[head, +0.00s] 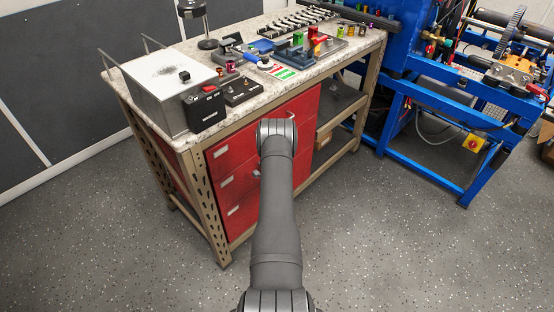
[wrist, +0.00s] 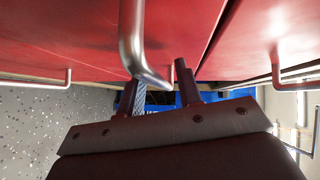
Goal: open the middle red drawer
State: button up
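The red drawers sit under the bench in a stack, and the middle red drawer (head: 231,181) is partly covered by my arm in the head view. Its front (wrist: 90,30) fills the upper part of the wrist view and looks closed. A bent metal handle (wrist: 133,40) stands out from this front. My gripper (wrist: 158,88) is at the handle with its two dark fingers apart, and the bent handle shows between them. I cannot tell whether either finger touches it. In the head view the fingers are hidden behind my arm.
Neighbouring drawers have their own handles, one at the left (wrist: 50,82) and one at the right (wrist: 290,72) of the wrist view. The worktop (head: 150,125) is crowded with tools. A blue engine stand (head: 440,150) is at the right. The floor (head: 390,250) in front is clear.

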jog(key=shift+w, duration=0.2)
grip_shut()
jog(key=s+d, duration=2.6)
jog(key=shift+s+d, duration=0.4)
grip_release()
